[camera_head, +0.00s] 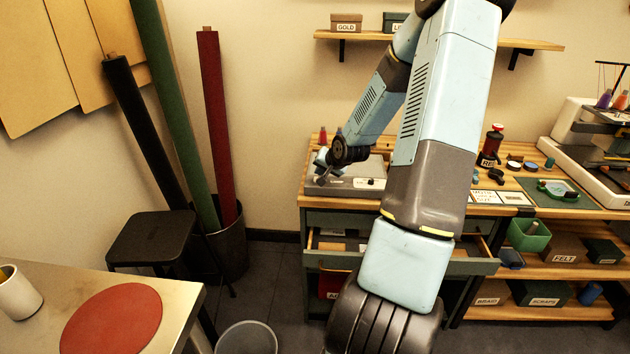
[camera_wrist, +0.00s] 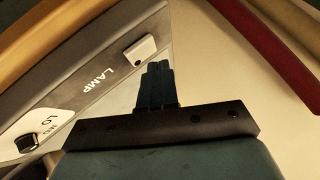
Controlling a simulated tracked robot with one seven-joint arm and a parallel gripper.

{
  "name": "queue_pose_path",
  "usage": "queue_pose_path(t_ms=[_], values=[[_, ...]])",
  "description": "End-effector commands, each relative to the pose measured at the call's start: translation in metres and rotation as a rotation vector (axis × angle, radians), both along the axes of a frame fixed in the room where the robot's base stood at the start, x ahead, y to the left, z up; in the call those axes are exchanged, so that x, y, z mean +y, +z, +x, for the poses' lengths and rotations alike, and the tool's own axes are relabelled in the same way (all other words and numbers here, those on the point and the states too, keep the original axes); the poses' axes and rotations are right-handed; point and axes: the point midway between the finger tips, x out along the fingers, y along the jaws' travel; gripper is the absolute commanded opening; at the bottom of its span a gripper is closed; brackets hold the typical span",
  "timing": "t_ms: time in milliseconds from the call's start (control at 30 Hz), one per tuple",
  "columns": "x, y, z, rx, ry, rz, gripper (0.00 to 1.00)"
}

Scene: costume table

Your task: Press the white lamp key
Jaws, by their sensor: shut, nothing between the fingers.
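The white lamp key (camera_wrist: 141,49) is a small pale block on the sloped grey front of a device (camera_head: 350,187), beside the printed word LAMP, in the wrist view. My gripper (camera_wrist: 158,66) is shut and empty. Its fingertips show just below and to the right of the key in the wrist view, with a small gap in the picture. I cannot tell the height between them. In the head view my gripper (camera_head: 322,158) is over the left end of the device, which stands on the wooden bench. The key is too small to make out clearly there.
A dark knob (camera_wrist: 27,142) on a white plate marked LO and MID is on the same panel. A red spool (camera_head: 323,137) stands behind the device. An open drawer (camera_head: 335,258) juts out below the bench top. Fabric rolls (camera_head: 215,130) lean at the left.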

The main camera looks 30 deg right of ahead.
Motion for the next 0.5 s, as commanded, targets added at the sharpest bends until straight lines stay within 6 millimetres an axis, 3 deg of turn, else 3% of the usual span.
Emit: queue_pose_path(t_ms=[500], values=[[-0.0005, 0.0094, 0.0002, -0.001, 0.000, 0.000, 0.00]])
